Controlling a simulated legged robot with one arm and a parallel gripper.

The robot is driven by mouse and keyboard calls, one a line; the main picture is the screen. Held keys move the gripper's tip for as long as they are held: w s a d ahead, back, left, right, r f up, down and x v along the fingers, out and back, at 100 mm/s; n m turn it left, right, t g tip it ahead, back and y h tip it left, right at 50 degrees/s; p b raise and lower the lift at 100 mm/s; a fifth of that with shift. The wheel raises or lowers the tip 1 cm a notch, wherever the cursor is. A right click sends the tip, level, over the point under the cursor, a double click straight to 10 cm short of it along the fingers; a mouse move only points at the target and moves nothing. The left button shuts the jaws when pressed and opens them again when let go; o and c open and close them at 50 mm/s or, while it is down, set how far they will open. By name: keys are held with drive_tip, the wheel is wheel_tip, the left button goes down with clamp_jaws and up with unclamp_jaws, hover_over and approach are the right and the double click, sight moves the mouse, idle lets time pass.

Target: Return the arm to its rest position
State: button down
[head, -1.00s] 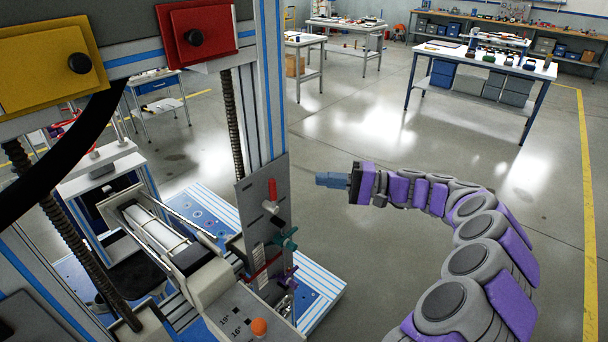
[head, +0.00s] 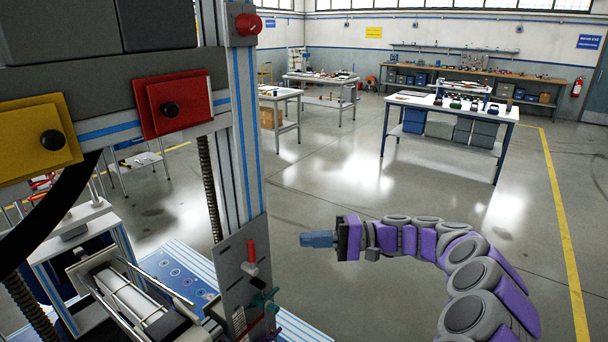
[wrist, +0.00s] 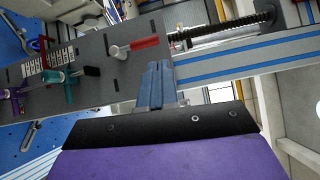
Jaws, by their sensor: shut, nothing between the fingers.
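My arm is purple and grey and reaches in from the lower right of the head view. My gripper (head: 318,239) is at its end, with blue fingers that are shut and empty. It points left, in the air, toward the grey panel (head: 237,275) of the test machine. A gap of floor shows between the fingertips and the panel in the head view. The lever also shows in the head view (head: 251,252).
The test machine, with a blue-striped column (head: 242,130), a red block (head: 172,103) and a yellow block (head: 37,135), fills the left. A table with bins (head: 450,108) stands at the back right. Open floor (head: 400,185) lies behind and right of my arm.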

drive_tip(key=s+a+r+n+g+h, duration=0.15)
drive_tip(key=s+a+h, duration=0.25)
drive_tip(key=s, duration=0.7)
drive_tip(key=s+a+n+g+h, duration=0.2)
drive_tip(key=s+a+g+h, duration=0.15)
drive_tip(key=s, duration=0.75)
drive_tip(key=s+d+f+m+t+h, duration=0.1)
drive_tip(key=s+d+f+h, duration=0.4)
drive_tip(key=s+d, duration=0.3)
drive_tip(key=s+d+f+m+t+h, duration=0.2)
drive_tip(key=s+d+f+h, duration=0.3)
drive_tip(key=s+d, duration=0.3)
drive_tip(key=s+f, duration=0.1)
drive_tip(key=s, duration=0.2)
drive_tip(key=shift+d+t, duration=0.3)
drive_tip(key=shift+d, duration=0.05)
